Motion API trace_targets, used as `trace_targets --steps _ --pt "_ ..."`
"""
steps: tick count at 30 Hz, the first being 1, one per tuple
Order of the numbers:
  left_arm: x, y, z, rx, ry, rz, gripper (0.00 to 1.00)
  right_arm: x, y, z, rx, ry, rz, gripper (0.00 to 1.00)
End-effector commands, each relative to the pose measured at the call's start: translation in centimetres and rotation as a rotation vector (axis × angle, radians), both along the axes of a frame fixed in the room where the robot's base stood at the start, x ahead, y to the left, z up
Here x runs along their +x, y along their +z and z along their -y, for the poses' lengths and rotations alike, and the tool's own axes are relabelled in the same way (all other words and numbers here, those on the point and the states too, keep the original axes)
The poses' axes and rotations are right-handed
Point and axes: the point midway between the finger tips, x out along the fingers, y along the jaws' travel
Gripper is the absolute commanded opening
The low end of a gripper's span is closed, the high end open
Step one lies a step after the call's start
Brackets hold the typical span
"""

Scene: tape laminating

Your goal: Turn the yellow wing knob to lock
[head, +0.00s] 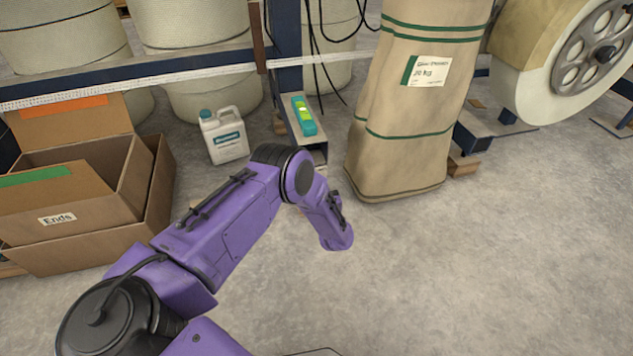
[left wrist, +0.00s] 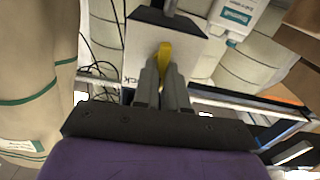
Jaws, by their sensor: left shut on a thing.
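The yellow wing knob (left wrist: 165,50) stands out from a pale plate (left wrist: 200,50) in the left wrist view. Part of a printed word ending in "ck" shows on the plate, left of my fingers. My left gripper (left wrist: 163,68) is shut on the knob, with its two grey fingers close together around the yellow wing. The fingers cover part of the knob, so its exact angle is hard to tell. In the head view my purple left arm reaches to the middle of the picture; the knob and my left gripper do not show there. My right gripper is in neither view.
A tall tan sack (head: 405,110) stands right of my arm. A white jug (head: 224,136) and cardboard boxes (head: 75,190) stand left. A teal level-like tool (head: 303,115) lies on a metal ledge behind. Cables hang nearby. The floor in front is clear.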

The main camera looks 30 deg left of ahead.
Motion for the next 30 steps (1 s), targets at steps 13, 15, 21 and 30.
trace_targets --steps 13,15,21,30 --pt "0.19 -0.21 0.47 0.273 -0.005 -0.324 0.0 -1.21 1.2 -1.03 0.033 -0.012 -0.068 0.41" --pt "0.22 -0.25 0.53 0.313 -0.005 -0.371 0.0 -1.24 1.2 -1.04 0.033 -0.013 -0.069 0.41" --pt "0.27 -0.37 0.53 0.415 -0.004 -0.491 0.0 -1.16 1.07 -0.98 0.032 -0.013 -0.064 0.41" --pt "0.3 -0.48 0.57 0.516 -0.004 -0.61 0.0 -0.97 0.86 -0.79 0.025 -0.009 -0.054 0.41"
